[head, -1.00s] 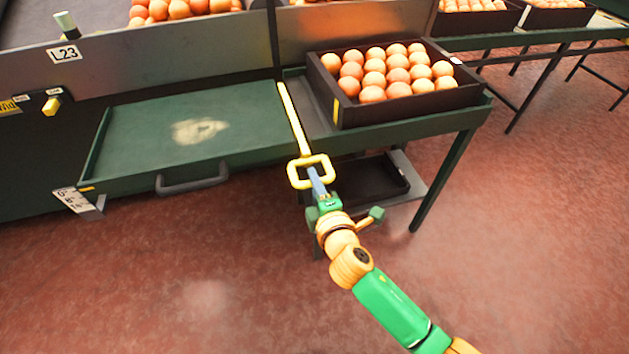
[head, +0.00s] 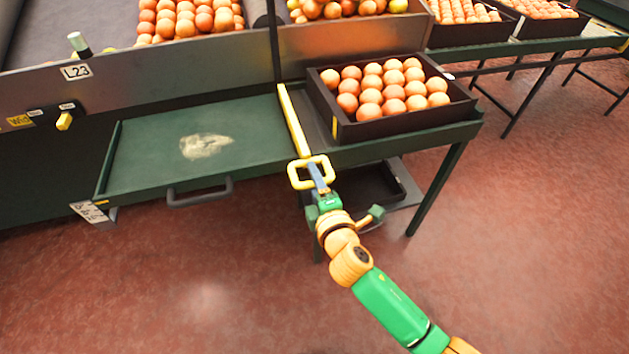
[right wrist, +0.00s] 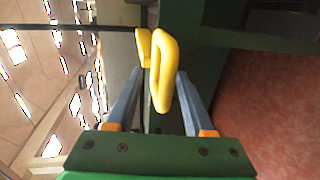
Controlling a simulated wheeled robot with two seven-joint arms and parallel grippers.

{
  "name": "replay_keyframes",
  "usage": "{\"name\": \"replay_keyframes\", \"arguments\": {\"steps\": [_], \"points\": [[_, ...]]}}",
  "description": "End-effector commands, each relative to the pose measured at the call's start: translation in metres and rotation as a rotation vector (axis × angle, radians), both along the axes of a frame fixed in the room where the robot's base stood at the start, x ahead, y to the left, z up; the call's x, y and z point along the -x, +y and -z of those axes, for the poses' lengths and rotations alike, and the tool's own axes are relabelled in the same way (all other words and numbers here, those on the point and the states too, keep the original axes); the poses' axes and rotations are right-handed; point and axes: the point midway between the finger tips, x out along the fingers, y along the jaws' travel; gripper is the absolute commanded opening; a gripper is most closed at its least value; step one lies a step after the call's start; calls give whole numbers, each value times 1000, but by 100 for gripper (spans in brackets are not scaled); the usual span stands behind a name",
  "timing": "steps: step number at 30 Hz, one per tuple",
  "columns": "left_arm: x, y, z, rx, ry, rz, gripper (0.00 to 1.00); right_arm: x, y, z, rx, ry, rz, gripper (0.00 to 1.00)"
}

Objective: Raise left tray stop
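In the right wrist view, the loop handle (right wrist: 163,85) lies between the spread fingers of my right gripper (right wrist: 160,78). It is close to the right-hand finger, and a gap shows on the left. Contact is unclear. My left gripper is not in view.
A dark crate (head: 410,127) of brown eggs or oranges stands on the green table right of the stop. A dark bin (head: 370,190) is on the shelf below. The tray has a dark handle (head: 200,196) in front. Red floor is clear ahead.

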Motion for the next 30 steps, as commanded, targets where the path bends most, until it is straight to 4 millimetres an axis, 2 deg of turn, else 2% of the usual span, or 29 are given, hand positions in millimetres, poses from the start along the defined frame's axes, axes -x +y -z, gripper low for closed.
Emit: {"name": "replay_keyframes", "arguments": {"steps": [7, 15, 18, 30], "points": [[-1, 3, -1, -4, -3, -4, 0, 4, -1, 1, 1, 5, 0, 52], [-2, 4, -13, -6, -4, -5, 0, 55, -14, -10, 0, 6, -1, 52], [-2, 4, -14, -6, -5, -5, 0, 65, -18, -13, 1, 4, 0, 52], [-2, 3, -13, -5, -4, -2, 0, 68, -18, -13, 1, 3, 0, 52]]}}
